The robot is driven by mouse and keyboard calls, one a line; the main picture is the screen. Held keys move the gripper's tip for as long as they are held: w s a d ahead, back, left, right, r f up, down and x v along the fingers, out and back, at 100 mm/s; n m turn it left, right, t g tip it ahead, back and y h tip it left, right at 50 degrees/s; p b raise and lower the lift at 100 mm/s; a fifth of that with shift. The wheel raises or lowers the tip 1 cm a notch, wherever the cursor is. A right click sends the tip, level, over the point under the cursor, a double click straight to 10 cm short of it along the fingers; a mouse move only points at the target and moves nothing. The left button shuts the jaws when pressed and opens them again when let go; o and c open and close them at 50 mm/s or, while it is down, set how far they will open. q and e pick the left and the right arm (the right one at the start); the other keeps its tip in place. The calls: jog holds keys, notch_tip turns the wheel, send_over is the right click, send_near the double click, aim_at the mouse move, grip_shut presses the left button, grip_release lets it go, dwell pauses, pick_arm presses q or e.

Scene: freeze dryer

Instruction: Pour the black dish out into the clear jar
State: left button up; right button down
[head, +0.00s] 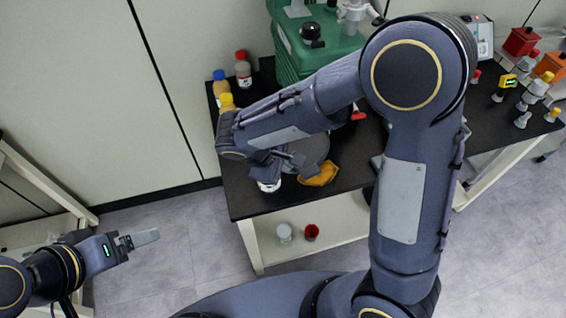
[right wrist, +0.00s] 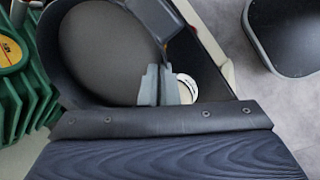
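The black dish (right wrist: 105,50) fills the upper left of the right wrist view, its wide dark inside facing the camera. It shows as a grey disc (head: 314,150) in the head view, partly behind my right arm. My right gripper (right wrist: 158,88) has its fingers close together at the dish's edge and looks shut on it. A small round whitish vessel, which looks like the clear jar (head: 268,186), stands near the table's front edge, just below the right gripper (head: 284,162). Its pale round top (right wrist: 188,88) shows beside the fingertips. My left gripper (head: 138,240) is away from the table, at lower left.
A crumpled yellow-orange item (head: 319,174) lies right of the jar. Bottles (head: 243,69) and a green machine (head: 300,50) stand at the back. A clear cup (head: 285,233) and a red cup (head: 312,232) are on the lower shelf. My right arm hides much of the table.

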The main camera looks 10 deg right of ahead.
jog(key=y, duration=0.1)
jog(key=f+y+b, duration=0.1)
jog(key=y, duration=0.1)
jog(key=shift+d, duration=0.4)
jog(key=shift+f+y, duration=0.1)
jog(key=shift+y, duration=0.6)
jog(key=shift+a+r, duration=0.1)
jog(key=shift+r, duration=0.35)
jog(key=shift+w+d+p+v, duration=0.1)
jog(key=shift+w+p+v, duration=0.1)
jog(key=shift+p+v, duration=0.75)
jog(key=shift+w+d+p+v, duration=0.15)
jog(key=shift+p+v, duration=0.6)
jog(key=shift+v, duration=0.4)
jog(key=shift+w+d+p+v, duration=0.1)
jog(key=shift+w+p+v, duration=0.1)
jog(key=shift+p+v, duration=0.75)
jog(key=shift+a+r, duration=0.1)
jog(key=shift+r, duration=0.05)
